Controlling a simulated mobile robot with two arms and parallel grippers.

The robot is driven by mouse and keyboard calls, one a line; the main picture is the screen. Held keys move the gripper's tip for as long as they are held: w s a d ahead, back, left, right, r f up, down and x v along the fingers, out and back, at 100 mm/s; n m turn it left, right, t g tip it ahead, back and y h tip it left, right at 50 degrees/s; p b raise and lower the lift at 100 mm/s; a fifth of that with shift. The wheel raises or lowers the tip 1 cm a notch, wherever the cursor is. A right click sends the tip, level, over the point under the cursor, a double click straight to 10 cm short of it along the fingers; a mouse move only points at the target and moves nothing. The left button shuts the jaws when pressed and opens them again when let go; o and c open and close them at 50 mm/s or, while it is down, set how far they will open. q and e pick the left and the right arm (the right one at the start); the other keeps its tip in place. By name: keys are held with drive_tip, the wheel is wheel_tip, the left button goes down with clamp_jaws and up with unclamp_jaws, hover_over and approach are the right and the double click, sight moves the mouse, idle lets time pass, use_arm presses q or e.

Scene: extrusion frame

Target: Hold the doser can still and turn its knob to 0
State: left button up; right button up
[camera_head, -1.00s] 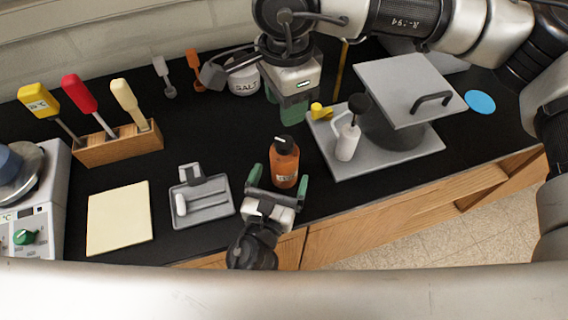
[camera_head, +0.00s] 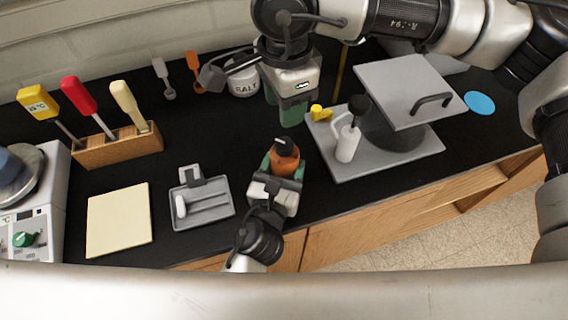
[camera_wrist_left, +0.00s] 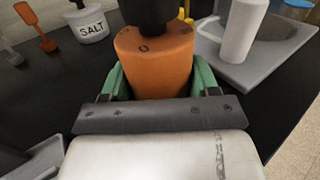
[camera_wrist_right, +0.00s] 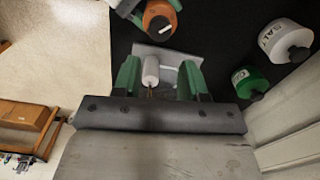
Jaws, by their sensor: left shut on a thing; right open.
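The doser can (camera_head: 285,161) is an orange can with a black knob (camera_head: 285,146) on top, standing near the front of the black counter. My left gripper (camera_head: 279,170) is shut around its body from the front. In the left wrist view the can (camera_wrist_left: 153,65) sits between the green fingers, with dark marks on its top around the black knob (camera_wrist_left: 150,14). My right gripper (camera_head: 292,105) is open and empty, behind the can and above the counter. The right wrist view shows the can's top (camera_wrist_right: 160,17) beyond the open fingers, with a white line on the knob.
A grey plate (camera_head: 385,158) with a white bottle (camera_head: 348,142) and a raised lid stands to the right. A grey tray (camera_head: 202,205) lies to the left. A salt jar (camera_head: 243,82) and a wooden holder (camera_head: 120,148) stand behind. The right wrist view shows a green-labelled container (camera_wrist_right: 250,80).

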sight(285, 142)
drive_tip(key=o, duration=0.4)
wheel_tip(285, 142, down, 10)
drive_tip(key=m, duration=2.2)
drive_tip(key=shift+f+m, duration=0.25)
drive_tip(key=shift+m, duration=0.05)
drive_tip(key=c, duration=1)
